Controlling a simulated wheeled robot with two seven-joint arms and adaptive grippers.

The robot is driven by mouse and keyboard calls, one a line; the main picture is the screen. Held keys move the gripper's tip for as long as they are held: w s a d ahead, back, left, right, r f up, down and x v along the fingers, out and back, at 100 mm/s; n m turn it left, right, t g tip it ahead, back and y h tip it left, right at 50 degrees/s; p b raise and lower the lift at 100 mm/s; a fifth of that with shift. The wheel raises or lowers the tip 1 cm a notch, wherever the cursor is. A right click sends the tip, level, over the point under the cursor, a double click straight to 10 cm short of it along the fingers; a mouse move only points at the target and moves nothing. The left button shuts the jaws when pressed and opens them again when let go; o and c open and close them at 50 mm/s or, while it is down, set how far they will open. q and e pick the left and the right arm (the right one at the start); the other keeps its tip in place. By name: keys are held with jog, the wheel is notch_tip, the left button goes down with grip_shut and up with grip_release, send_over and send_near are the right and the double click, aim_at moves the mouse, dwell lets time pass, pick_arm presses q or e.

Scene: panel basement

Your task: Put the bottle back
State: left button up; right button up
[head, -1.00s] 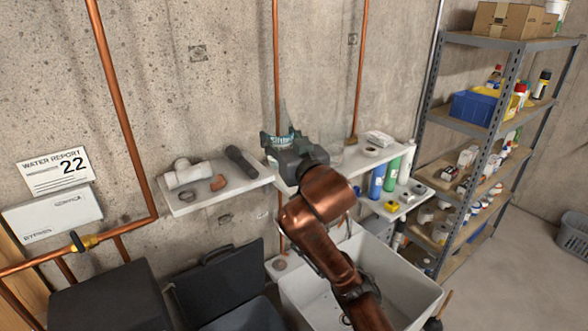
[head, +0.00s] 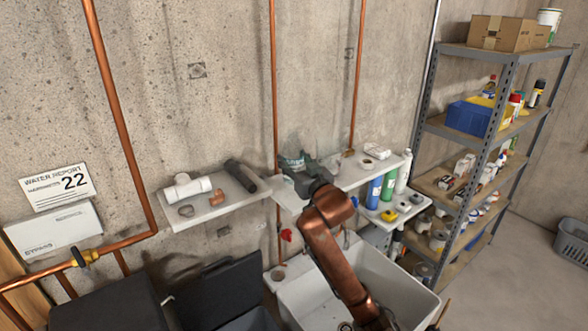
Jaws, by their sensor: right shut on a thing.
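The bottle (head: 293,161) is clear with a teal and white label. It stands roughly upright at the wall, over the left end of the right wall shelf (head: 352,181). My right gripper (head: 300,170) is shut on the bottle; its body and my copper-coloured arm hide the bottle's lower part. I cannot tell whether the bottle touches the shelf. My left gripper does not show.
A left wall shelf (head: 215,213) holds a white pipe fitting (head: 187,188), copper pieces and a dark flashlight (head: 241,176). A white sink (head: 390,276) lies below. Blue and green bottles stand under the right shelf.

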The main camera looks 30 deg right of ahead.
aim_at(294, 168)
jog(key=f, duration=0.1)
jog(key=f+p, duration=0.1)
jog(key=f, duration=0.1)
jog(key=shift+w+d+f, duration=0.15)
jog(key=shift+d, duration=0.05)
jog(key=shift+f, duration=0.2)
jog(key=shift+f, duration=0.1)
jog(key=o, duration=1.3)
jog(key=shift+o, duration=0.2)
jog(key=s+a+b, duration=0.1)
jog(key=s+b, duration=0.1)
jog(key=s, duration=1)
jog(key=shift+a, duration=0.4)
jog(key=shift+w, duration=0.1)
